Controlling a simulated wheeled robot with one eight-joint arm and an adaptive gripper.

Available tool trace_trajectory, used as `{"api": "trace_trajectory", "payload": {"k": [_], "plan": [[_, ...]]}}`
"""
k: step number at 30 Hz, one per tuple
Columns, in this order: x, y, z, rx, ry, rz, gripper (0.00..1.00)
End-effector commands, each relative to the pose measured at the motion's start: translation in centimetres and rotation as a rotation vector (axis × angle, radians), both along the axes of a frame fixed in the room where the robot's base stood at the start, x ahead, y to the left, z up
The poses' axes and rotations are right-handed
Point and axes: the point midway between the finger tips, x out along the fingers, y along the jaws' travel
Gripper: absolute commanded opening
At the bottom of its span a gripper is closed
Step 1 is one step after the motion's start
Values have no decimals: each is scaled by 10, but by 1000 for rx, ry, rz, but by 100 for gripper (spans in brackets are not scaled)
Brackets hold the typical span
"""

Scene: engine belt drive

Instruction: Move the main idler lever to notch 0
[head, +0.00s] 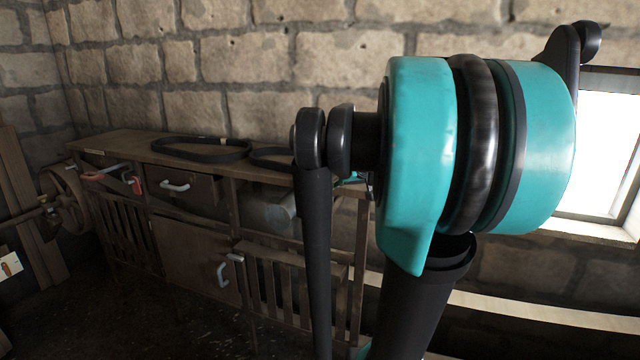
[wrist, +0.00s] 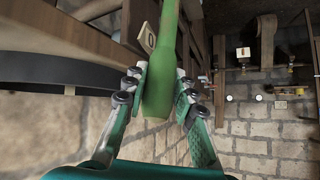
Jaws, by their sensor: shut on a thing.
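In the wrist view a green lever handle (wrist: 158,98) runs from the top edge down between my fingers. It is the only lever seen close up, but no name on it can be read. My gripper (wrist: 160,88) is shut on it, with one finger pad on each side. A small pale plate marked 0 (wrist: 149,38) shows just left of the handle. The lever's foot and notches cannot be made out. In the head view my own arm blocks the right half, and my gripper and this lever cannot be made out.
In the head view a wooden workbench (head: 188,196) stands along the stone wall, with a dark belt (head: 203,158) on top. A spoked wheel (head: 66,200) stands at its left end. In the wrist view a large dark curved band (wrist: 50,72) lies left of my gripper.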

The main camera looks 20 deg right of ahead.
Motion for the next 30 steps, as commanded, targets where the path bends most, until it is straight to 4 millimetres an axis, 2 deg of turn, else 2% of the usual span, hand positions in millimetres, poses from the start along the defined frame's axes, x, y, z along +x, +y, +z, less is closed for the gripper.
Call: {"api": "trace_trajectory", "payload": {"k": [6, 19, 20, 21, 25, 30], "plan": [[-5, -7, -3, 32, -23, -1, 0], [-7, -9, -5, 36, -25, -1, 0], [-7, -9, -5, 35, -24, -1, 29], [-7, -9, -5, 35, -25, -2, 34], [-6, -8, -4, 37, -26, 0, 48], [-6, -8, -4, 37, -26, 1, 48]]}}
